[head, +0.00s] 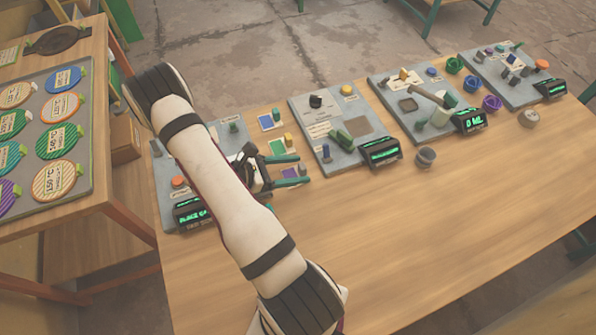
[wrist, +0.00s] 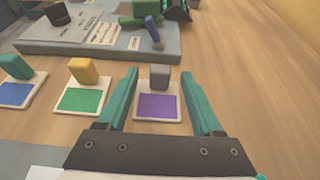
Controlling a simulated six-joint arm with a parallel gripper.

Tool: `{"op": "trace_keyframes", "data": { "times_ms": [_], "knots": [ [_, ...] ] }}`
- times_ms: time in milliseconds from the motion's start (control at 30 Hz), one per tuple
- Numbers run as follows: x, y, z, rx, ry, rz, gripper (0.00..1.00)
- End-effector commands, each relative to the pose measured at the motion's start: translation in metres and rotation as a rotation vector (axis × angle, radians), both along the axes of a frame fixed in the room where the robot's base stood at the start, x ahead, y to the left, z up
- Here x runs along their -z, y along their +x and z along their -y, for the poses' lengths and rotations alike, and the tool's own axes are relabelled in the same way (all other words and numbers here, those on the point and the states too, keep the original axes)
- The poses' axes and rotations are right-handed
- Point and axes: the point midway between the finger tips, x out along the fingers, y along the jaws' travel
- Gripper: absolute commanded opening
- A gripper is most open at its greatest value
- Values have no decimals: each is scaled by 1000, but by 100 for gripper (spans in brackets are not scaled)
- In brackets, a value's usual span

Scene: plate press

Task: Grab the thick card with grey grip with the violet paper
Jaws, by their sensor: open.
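The thick card with violet paper (wrist: 158,107) lies flat on the wooden table in the wrist view. Its grey grip (wrist: 160,77) stands up from its far edge. My gripper (wrist: 159,74) is open, with one teal finger on each side of the card and grip. Nothing is held between the fingers, and gaps show on both sides of the grip. In the head view my gripper (head: 298,169) is low over the table, and it largely hides the violet card.
Left of the violet card are a green card (wrist: 84,101) with a yellow grip and a blue card (wrist: 15,94) with a dark green grip. A grey station plate (wrist: 100,47) lies beyond them. Bare table (wrist: 250,90) is free on the right.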

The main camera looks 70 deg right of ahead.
Motion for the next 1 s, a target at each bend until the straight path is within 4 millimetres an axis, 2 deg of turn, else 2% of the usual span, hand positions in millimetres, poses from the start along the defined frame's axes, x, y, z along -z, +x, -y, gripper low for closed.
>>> {"op": "trace_keyframes", "data": {
  "times_ms": [67, 100, 467, 833, 1000],
  "knots": [
    [0, 0, 0, 0, 0, 0, 68],
    [0, 0, 0, 0, 0, 0, 64],
    [-1, 0, 0, 0, 0, 0, 0],
    [-2, 1, 0, 0, -1, 1, 0],
    [-19, 1, 0, 1, -2, 2, 0]
  ]
}}
